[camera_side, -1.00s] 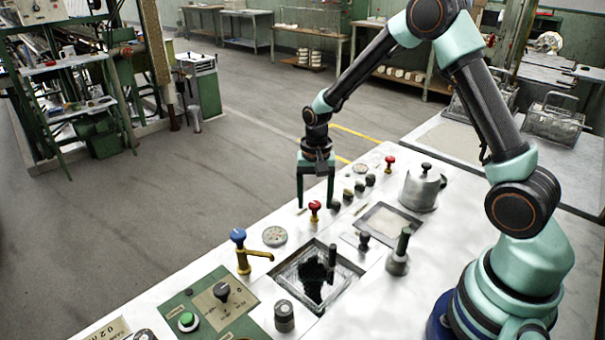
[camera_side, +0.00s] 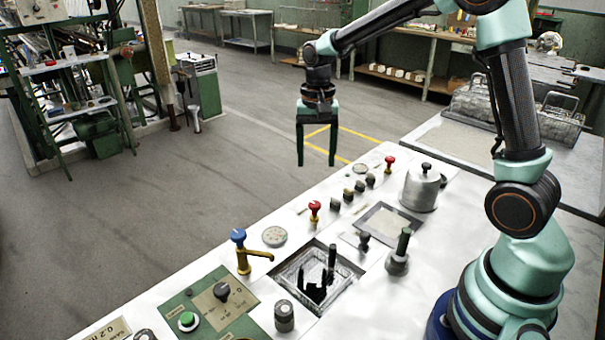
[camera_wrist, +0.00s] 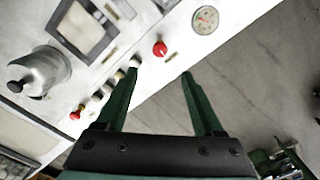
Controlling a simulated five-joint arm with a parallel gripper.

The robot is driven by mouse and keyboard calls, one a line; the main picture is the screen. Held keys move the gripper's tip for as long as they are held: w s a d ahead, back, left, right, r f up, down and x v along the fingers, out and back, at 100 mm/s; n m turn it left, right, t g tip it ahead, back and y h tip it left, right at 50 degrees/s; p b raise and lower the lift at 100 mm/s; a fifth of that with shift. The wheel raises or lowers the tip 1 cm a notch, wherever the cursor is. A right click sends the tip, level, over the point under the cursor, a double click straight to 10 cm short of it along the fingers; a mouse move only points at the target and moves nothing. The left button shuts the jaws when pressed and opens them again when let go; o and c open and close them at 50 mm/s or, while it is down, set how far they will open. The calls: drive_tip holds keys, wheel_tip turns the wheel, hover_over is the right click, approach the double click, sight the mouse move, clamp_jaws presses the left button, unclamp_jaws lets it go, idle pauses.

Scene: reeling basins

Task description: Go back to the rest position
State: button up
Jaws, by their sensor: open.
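My gripper (camera_side: 316,160) hangs in the air above the back edge of the white bench top (camera_side: 180,291), its two green fingers pointing down. The fingers are apart with nothing between them. The gripper also shows in the wrist view (camera_wrist: 158,76), where bench and grey floor lie below the open fingers. The red knob (camera_side: 315,208) on the bench stands below the fingers and clear of them.
Open floor lies behind the bench.

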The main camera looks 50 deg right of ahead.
drive_tip(key=shift+r, duration=0.15)
drive_tip(key=s+a+r+n+t, duration=0.2)
drive_tip(key=s+r+n, duration=0.2)
drive_tip(key=s, duration=0.3)
drive_tip(key=s+a+r+n+t, duration=0.2)
drive_tip(key=s+r+n+t, duration=0.1)
drive_tip(key=s+r+n, duration=0.2)
drive_tip(key=shift+s+a+t, duration=0.25)
drive_tip(key=shift+s+t, duration=0.05)
drive_tip(key=shift+s, duration=0.7)
